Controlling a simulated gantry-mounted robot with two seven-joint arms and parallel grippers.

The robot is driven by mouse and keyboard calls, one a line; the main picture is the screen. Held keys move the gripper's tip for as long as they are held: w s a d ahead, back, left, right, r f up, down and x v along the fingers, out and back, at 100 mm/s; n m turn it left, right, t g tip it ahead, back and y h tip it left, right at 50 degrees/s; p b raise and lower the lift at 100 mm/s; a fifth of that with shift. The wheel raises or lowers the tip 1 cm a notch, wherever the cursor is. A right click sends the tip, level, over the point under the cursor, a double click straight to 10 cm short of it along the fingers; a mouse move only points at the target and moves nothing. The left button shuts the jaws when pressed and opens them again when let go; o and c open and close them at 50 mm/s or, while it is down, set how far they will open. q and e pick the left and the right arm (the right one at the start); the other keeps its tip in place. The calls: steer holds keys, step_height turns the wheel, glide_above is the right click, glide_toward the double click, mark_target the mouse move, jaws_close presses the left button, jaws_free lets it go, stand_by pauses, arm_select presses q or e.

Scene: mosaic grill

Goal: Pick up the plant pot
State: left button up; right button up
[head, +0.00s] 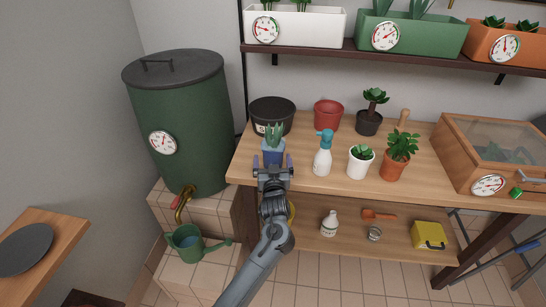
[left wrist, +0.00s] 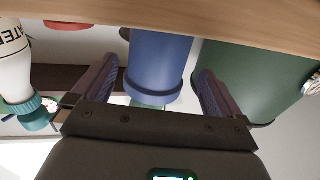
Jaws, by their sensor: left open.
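A blue plant pot (head: 272,153) with a spiky green plant stands near the front left edge of the wooden table. It also shows upside down in the left wrist view (left wrist: 158,62). My left gripper (head: 272,167) is open, with one finger to each side of the blue pot; small gaps show between the fingers and the pot. Other pots on the table are a white pot (head: 360,164), a terracotta pot (head: 395,167), a dark pot (head: 369,124) and an empty red pot (head: 328,116). My right gripper is not in view.
A spray bottle (head: 322,158) stands right of the blue pot, and a round black container (head: 272,115) stands behind it. A green barrel (head: 185,120) is to the left. A wooden box with a clear lid (head: 490,150) is at the right. A planter shelf (head: 400,56) hangs above.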

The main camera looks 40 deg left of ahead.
mark_target(274, 161)
arm_select(q)
steer(key=b+x, duration=0.1)
steer(key=x, duration=0.2)
steer(key=shift+w+f+b, duration=0.15)
steer(key=shift+w+b, duration=0.15)
steer(key=shift+w, duration=0.05)
steer(key=shift+w+a, duration=0.35)
steer(key=shift+a, duration=0.05)
steer(key=shift+c, duration=0.2)
steer(key=c, duration=1.2)
